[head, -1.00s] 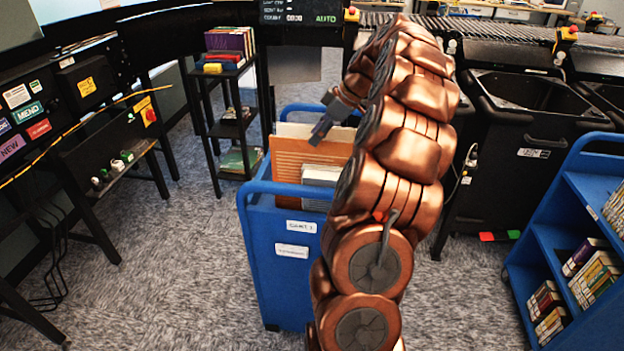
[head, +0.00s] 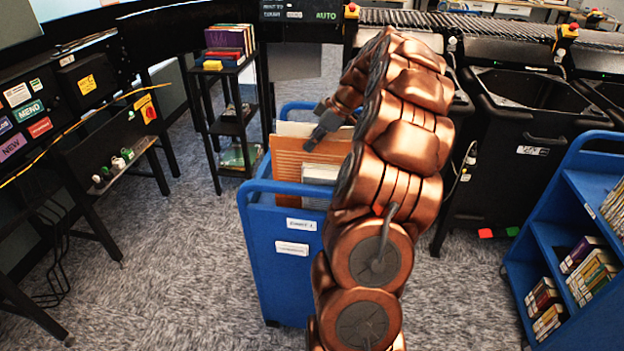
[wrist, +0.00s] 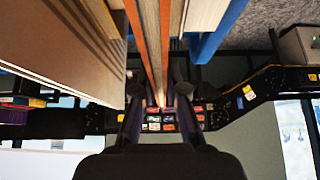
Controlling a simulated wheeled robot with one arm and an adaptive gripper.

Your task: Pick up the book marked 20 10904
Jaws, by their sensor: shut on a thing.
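My gripper (head: 312,143) reaches down over the blue cart at the top edge of an orange-brown book (head: 292,162). In the wrist view, my gripper (wrist: 157,100) has a finger on each side of a thin orange-brown book (wrist: 152,45) and is shut on it. The book stands upright among others in the cart. No marking 20 10904 can be read in either view, so I cannot tell whether this is that book. My arm hides part of the cart's right side.
The blue cart (head: 276,220) also holds a tan board-like item (head: 300,128) behind and pale books (head: 320,174) in front. A black shelf (head: 232,125) stands behind left, a blue bookcase (head: 565,240) right, and black bins (head: 520,150) behind right.

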